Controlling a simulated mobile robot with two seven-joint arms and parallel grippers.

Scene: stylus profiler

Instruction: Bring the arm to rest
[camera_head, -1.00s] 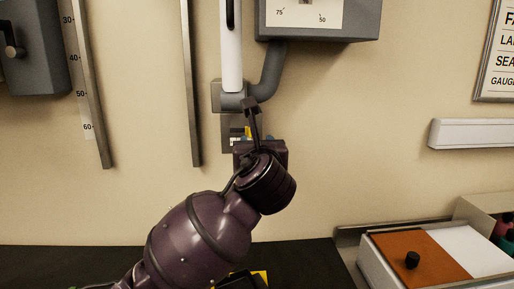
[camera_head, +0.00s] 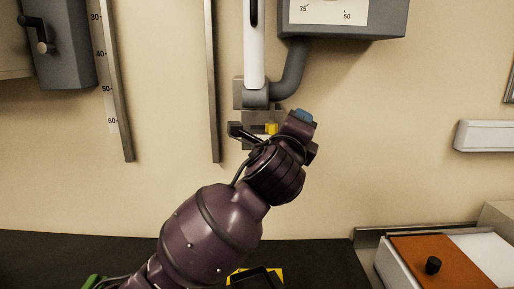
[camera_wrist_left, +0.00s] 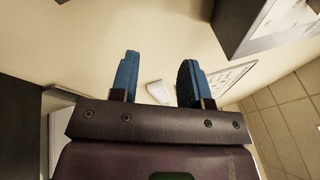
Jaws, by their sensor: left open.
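My left arm comes in from the lower left in the head view. Its gripper (camera_head: 302,117) is raised in front of the wall, and a blue finger pad shows at its end. In the left wrist view the two blue fingers of the left gripper (camera_wrist_left: 159,78) stand wide apart with nothing between them. My right gripper is in neither view. The wrist and forearm hide part of the wall and the dark worktop behind them.
A white column with a grey bracket (camera_head: 251,93) hangs just behind the gripper, with a small yellow part (camera_head: 271,129) below. A grey gauge box (camera_head: 348,27) is above. A tray with an orange panel (camera_head: 415,252) stands lower right. The dark worktop (camera_head: 90,258) is mostly clear.

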